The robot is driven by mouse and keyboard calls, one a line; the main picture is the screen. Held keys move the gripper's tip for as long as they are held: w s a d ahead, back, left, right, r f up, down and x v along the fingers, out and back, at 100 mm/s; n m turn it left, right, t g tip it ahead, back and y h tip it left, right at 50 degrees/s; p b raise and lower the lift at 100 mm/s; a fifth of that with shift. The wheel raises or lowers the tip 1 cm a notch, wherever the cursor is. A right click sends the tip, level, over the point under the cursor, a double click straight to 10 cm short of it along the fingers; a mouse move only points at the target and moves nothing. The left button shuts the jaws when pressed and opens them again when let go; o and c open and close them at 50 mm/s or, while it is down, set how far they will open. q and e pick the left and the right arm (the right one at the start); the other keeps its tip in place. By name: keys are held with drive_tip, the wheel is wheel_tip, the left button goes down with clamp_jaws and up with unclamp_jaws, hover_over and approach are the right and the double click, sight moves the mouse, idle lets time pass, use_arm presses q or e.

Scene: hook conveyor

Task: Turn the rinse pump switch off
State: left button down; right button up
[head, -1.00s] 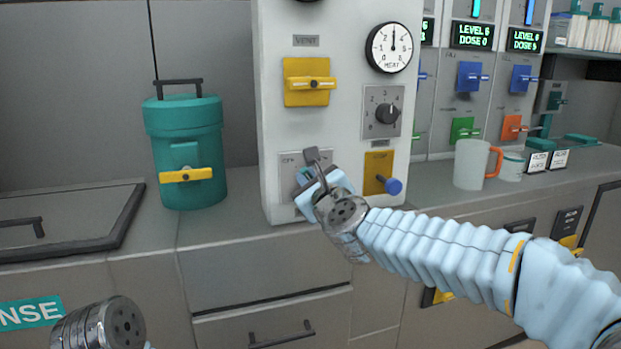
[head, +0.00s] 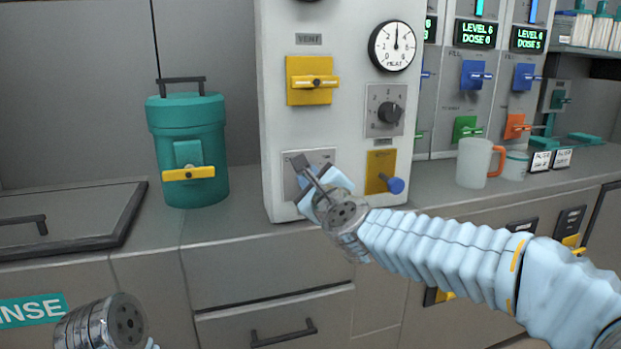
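A grey switch plate (head: 291,186) is low on the left of the white control panel (head: 275,120). My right gripper (head: 306,172) is in front of it and hides most of it, including any lever. The plate's label is unreadable, so I cannot tell if this is the rinse pump switch. A dark finger of this gripper points up and left over the plate. I cannot see the finger gap or whether it touches anything. Of my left arm only the metal wrist (head: 100,325) shows, at the bottom left; its fingers are out of view.
On the panel are a yellow switch (head: 310,80), a gauge (head: 396,46), a dark knob (head: 389,113) and a blue-tipped lever (head: 394,185). A teal canister (head: 188,140) stands left of it, and a mug (head: 474,162) right. A teal sign (head: 30,311) ends in "NSE".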

drive_tip(key=o, duration=0.4)
drive_tip(key=b+v, duration=0.1)
drive_tip(key=v, duration=1.3)
drive_tip(key=w+f+n+g+h, duration=0.1)
drive_tip(key=w+f+n+g, duration=0.15)
drive_tip(key=f, duration=0.65)
drive_tip(key=w+f+n+g, duration=0.1)
drive_tip(key=w+f+n, duration=0.3)
drive_tip(key=f, duration=0.6)
drive_tip(key=s+d+f+n+g+h, duration=0.1)
drive_tip(key=d+f+n+g, duration=0.15)
drive_tip(key=f, duration=0.85)
drive_tip(key=s+d+f+n+g, duration=0.2)
drive_tip(key=f+n, duration=0.1)
drive_tip(key=f, duration=0.7)
drive_tip(key=s+d+f+n+g, duration=0.1)
drive_tip(key=s+f+n+g, duration=0.1)
drive_tip(key=s+f, duration=0.5)
drive_tip(key=s+d+f+n+g, duration=0.1)
drive_tip(key=s+f+n+g, duration=0.2)
drive_tip(key=s+f, duration=0.4)
drive_tip(key=s+d+f+n+g, duration=0.1)
drive_tip(key=s+f+n+g, duration=0.2)
drive_tip(key=s+f, duration=0.4)
drive_tip(key=shift+d+f+n+y, duration=0.15)
drive_tip(key=shift+f+n, duration=0.2)
drive_tip(key=shift+f, duration=0.2)
drive_tip(key=shift+d+f+n+y, duration=0.2)
drive_tip(key=shift+f+n, duration=0.15)
drive_tip(key=shift+f, duration=0.2)
